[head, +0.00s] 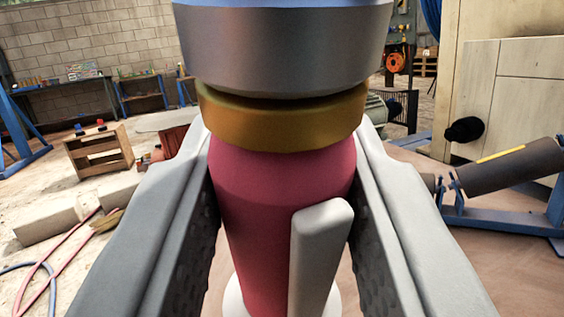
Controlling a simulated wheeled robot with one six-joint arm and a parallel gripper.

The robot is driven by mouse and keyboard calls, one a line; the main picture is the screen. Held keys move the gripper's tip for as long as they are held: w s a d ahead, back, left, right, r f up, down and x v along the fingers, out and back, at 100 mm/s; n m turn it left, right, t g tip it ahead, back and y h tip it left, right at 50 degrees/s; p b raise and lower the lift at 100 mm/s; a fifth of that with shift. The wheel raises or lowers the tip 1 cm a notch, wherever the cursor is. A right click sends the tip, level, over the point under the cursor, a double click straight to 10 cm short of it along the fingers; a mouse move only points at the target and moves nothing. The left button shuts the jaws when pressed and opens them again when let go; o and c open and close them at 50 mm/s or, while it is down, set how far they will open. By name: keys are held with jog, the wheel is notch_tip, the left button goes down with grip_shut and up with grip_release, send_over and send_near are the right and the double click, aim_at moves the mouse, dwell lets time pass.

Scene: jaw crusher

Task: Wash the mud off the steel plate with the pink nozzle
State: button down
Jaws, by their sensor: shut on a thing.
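The pink nozzle (255,220) stands large in the middle of the head view, close to the camera. It has a pink body, a brass-coloured collar (283,122), a wide grey metal end (285,50) and a light grey lever (320,255) on its near side. My gripper (287,190) is shut on the nozzle, with one grey finger on each side of the pink body. I cannot make out the steel plate or any mud on it; the nozzle covers the middle of the view.
A wooden shelf box (98,150) stands at the left. Pink and blue hoses (50,262) lie on the floor by pale blocks (50,220). A dark roller (510,165) on a blue frame and a beige cabinet (515,90) are at the right. Workbenches line the brick wall.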

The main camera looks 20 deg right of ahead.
jog(key=shift+s, duration=1.2)
jog(key=shift+s+a, duration=0.15)
jog(key=shift+a, duration=4.95)
jog(key=w, duration=1)
jog(key=shift+d, duration=0.1)
